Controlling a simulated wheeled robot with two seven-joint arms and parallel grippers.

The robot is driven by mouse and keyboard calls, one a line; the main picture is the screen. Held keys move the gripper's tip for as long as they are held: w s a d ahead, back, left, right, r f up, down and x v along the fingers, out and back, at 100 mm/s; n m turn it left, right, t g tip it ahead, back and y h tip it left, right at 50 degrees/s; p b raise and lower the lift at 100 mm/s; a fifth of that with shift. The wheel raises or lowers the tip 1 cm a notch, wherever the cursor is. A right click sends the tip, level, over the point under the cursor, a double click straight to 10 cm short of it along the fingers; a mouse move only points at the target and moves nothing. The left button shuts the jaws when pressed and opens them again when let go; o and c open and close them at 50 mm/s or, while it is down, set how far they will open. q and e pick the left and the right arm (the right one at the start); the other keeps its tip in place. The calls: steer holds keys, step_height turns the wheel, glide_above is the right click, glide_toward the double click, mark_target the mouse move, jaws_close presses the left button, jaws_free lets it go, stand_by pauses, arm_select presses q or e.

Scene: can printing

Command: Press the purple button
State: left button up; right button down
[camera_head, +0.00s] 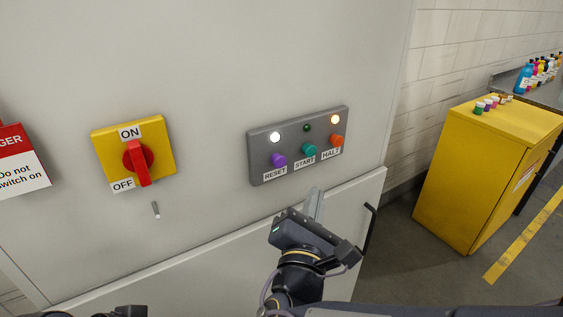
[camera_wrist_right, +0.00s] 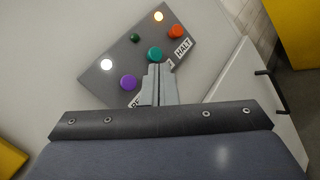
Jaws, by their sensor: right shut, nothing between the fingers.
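The purple button (camera_head: 279,160) sits above the RESET label at the left of a grey control panel (camera_head: 262,178) on the machine's front. It also shows in the right wrist view (camera_wrist_right: 128,83), left of my fingertips. My right gripper (camera_head: 315,194) is shut and empty, below the panel and to the right of the purple button in the head view. In the right wrist view its fingertips (camera_wrist_right: 154,68) overlap the panel just below the green START button (camera_wrist_right: 155,54). I cannot tell whether they touch the panel. A small dark part of my left arm shows at the bottom left; its gripper is not visible.
The orange HALT button (camera_head: 337,140) is at the panel's right. White and amber lamps are lit. A red ON/OFF switch (camera_head: 138,160) on a yellow plate is at left. A black handle (camera_head: 366,224) projects at right. A yellow cabinet (camera_head: 480,170) stands farther right.

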mark_target(284, 161)
steer(key=w+a, duration=0.5)
steer(key=w, duration=0.2)
stand_by(0.3)
steer(key=shift+w+a, duration=0.1)
stand_by(1.8)
steer(key=shift+w+a, duration=0.25)
steer(key=shift+w, duration=0.05)
steer(key=shift+w+a, duration=0.45)
steer(key=shift+w, duration=0.2)
stand_by(1.1)
steer(key=shift+s+b, duration=0.1)
steer(key=shift+b, duration=0.2)
steer(key=shift+s+d+b, duration=0.35)
steer(key=shift+s+d, duration=0.35)
steer(key=shift+s, duration=0.2)
